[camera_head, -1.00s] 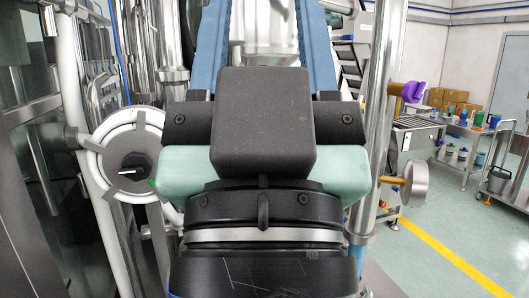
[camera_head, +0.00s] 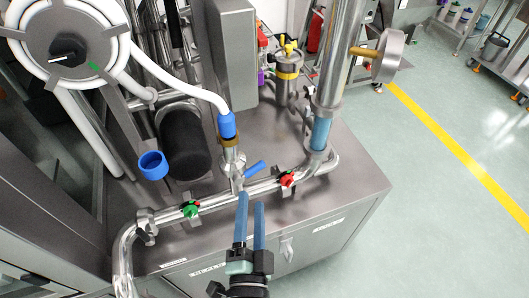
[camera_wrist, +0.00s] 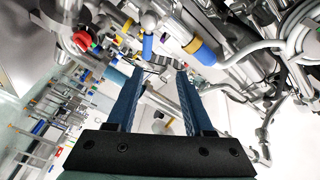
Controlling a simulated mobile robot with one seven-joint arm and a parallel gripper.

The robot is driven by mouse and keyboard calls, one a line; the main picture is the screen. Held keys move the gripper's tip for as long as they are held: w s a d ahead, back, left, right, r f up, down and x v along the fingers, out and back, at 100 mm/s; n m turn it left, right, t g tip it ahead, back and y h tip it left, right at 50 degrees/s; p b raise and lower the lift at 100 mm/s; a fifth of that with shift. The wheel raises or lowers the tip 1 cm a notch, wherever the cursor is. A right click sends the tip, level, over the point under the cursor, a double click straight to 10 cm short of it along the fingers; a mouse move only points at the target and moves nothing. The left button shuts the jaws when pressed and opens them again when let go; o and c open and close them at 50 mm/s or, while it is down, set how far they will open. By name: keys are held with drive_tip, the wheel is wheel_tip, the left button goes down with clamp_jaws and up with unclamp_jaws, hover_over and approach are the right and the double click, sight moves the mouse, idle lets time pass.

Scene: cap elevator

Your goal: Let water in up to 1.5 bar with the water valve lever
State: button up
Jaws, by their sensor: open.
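A blue lever (camera_head: 255,169) sits on the vertical fitting above the steel pipe in the head view; its blue shape also shows in the wrist view (camera_wrist: 147,45). A red valve handle (camera_head: 287,178) is on the pipe to its right, and a green valve handle (camera_head: 192,209) to its left. No label confirms which is the water valve. My gripper (camera_head: 251,200) is open and empty, its blue fingers just in front of and below the blue lever, seemingly apart from it. A round gauge-like disc (camera_head: 388,55) on the column is seen edge-on; no reading is visible.
A white hose runs from a round reel (camera_head: 68,52) to a blue hose end (camera_head: 227,125) above the pipe. A blue cup-shaped part (camera_head: 152,165) and a steel column (camera_head: 338,65) stand nearby. The steel cabinet top (camera_head: 345,190) is clear at right.

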sight(257, 171)
drive_tip(key=shift+m, duration=0.3)
drive_tip(key=w, duration=0.4)
drive_tip(key=w+d+f+p, duration=0.1)
drive_tip(key=w, duration=0.2)
drive_tip(key=w+f+p, duration=0.1)
drive_tip(key=w, duration=0.3)
drive_tip(key=shift+w+d, duration=0.2)
drive_tip(key=shift+w, duration=0.15)
clamp_jaws()
idle(0.9)
